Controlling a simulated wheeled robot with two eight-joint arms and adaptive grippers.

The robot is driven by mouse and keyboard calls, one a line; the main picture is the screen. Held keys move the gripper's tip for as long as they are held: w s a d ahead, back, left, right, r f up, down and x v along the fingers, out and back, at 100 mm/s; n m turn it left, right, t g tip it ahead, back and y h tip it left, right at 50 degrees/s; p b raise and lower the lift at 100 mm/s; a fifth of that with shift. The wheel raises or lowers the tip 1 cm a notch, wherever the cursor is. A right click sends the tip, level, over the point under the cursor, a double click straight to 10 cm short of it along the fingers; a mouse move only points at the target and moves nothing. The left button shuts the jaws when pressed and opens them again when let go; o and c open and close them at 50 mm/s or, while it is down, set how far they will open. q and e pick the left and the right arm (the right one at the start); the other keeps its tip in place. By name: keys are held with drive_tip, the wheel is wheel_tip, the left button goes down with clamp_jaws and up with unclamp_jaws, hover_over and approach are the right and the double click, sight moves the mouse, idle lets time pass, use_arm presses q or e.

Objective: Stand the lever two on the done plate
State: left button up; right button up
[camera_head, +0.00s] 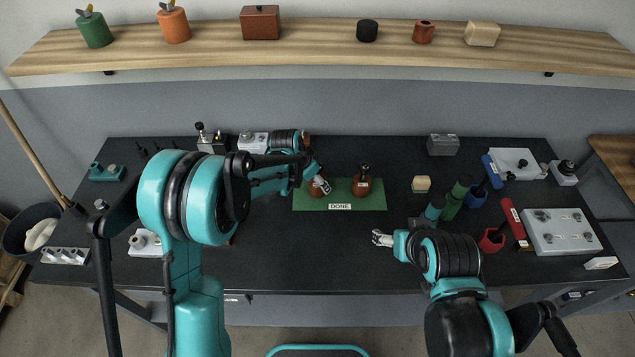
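The green done plate (340,203), labelled "DONE", lies in the middle of the dark bench. A brown rounded piece with a black top (362,185) stands upright on its right half. A second brown piece (314,188) is at its left half, partly hidden by my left gripper (323,182). My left gripper's pale fingers are at this second piece; I cannot tell whether they hold it. I cannot tell which piece is lever two. My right gripper (380,238) is over the bench, right of and in front of the plate, with nothing visible in it; its finger gap is too small to judge.
A small cream block (421,184) lies right of the plate. A wooden shelf (320,48) runs above the back. The bench front centre is clear.

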use_arm(q)
drive_tip(key=s+a+r+n+t+y+p, duration=0.1)
drive_tip(key=s+a+r+n, duration=0.1)
drive_tip(key=s+a+r, duration=0.45)
drive_tip(key=s+a+r+n+t+p, duration=0.15)
drive_tip(key=s+a+r, duration=0.25)
drive_tip(key=s+r, duration=0.5)
drive_tip(key=s+a+r+n+t+y, duration=0.1)
drive_tip(key=s+a+n, duration=0.4)
drive_tip(key=s, duration=0.7)
drive_tip(key=shift+a+r+y+b, duration=0.35)
drive_tip(key=shift+a+r+y, duration=0.25)
drive_tip(key=shift+a, duration=0.15)
drive_tip(key=shift+n+t, duration=0.25)
wheel_tip(320, 180, down, 6)
drive_tip(key=b, duration=0.5)
drive_tip(key=shift+r+b, duration=0.25)
drive_tip(key=shift+b, duration=0.05)
